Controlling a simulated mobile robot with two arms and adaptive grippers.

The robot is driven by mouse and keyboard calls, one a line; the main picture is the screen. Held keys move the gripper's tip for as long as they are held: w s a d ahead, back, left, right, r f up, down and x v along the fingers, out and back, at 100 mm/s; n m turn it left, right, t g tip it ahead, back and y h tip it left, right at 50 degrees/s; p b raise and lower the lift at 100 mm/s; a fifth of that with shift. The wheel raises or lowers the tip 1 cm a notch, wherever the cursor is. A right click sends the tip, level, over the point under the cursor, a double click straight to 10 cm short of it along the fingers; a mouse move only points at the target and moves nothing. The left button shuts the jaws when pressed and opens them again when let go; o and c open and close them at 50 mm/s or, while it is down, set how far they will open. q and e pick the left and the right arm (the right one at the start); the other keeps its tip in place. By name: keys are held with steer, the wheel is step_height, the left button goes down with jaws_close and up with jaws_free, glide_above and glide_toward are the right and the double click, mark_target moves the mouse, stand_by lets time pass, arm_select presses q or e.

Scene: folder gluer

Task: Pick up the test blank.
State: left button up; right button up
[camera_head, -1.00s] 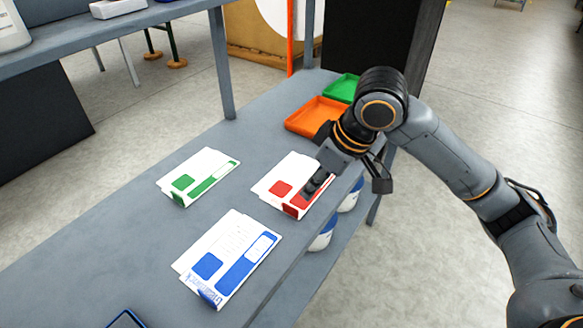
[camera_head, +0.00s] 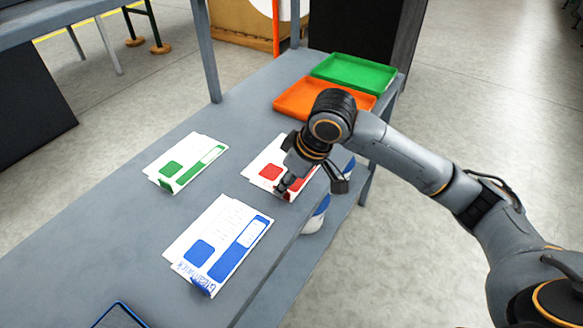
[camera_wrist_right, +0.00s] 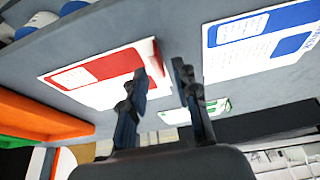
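Three flat white printed blanks lie on the grey table: one with red panels (camera_head: 262,165), one with green panels (camera_head: 186,161) and one with blue panels (camera_head: 218,240). The frames do not say which is the test blank. My right gripper (camera_head: 312,184) is at the red blank, covering part of its right side in the head view. In the right wrist view my right gripper (camera_wrist_right: 159,72) has its fingers apart, with the red blank's (camera_wrist_right: 92,78) end flap near them. I cannot tell whether they touch it. My left gripper is not in view.
An orange tray (camera_head: 296,97) and a green tray (camera_head: 352,72) stand at the table's far end. White and blue containers (camera_head: 317,216) sit on a shelf below. A dark blue-edged object (camera_head: 119,317) lies at the bottom. The grey table (camera_head: 100,225) is bare left of the blanks.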

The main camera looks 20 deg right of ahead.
steer(key=x, duration=0.3)
steer(key=shift+f, duration=0.1)
jaws_close()
